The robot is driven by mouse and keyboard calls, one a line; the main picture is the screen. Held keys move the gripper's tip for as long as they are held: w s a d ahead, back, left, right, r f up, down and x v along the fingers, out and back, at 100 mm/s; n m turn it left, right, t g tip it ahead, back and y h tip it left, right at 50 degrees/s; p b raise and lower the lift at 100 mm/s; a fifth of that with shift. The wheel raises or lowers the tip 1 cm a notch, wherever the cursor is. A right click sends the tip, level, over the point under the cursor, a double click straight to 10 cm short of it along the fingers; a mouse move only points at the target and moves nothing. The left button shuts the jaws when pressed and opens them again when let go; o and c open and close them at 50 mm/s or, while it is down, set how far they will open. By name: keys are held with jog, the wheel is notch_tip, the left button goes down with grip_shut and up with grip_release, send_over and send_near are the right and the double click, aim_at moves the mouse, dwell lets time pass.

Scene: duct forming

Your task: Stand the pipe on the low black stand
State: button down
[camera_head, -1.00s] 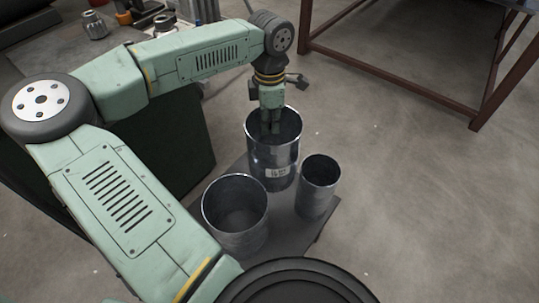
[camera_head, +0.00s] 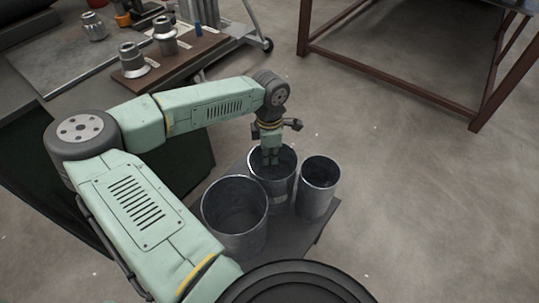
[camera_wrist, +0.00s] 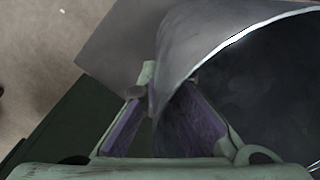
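The pipe (camera_head: 281,192) is a shiny grey metal cylinder with a small pale label, upright at the back of the low black stand (camera_head: 290,236). Its lower end is at or very near the stand's top; contact cannot be made out. My gripper (camera_head: 271,160) points down at the pipe's rim. In the wrist view the fingers (camera_wrist: 165,95) have purple pads and straddle the pipe's wall (camera_wrist: 180,50), one finger outside and one inside. The tips look closed on the wall.
A wider pipe (camera_head: 236,226) stands front left on the stand and a narrower pipe (camera_head: 318,190) stands at the right, both close to the pipe. A workbench (camera_head: 75,75) with metal fittings is at the left. A brown-framed table (camera_head: 390,82) is behind.

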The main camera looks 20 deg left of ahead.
jog(key=c, duration=1.8)
grip_release()
notch_tip(320, 180, up, 12)
jog(key=shift+r, duration=0.1)
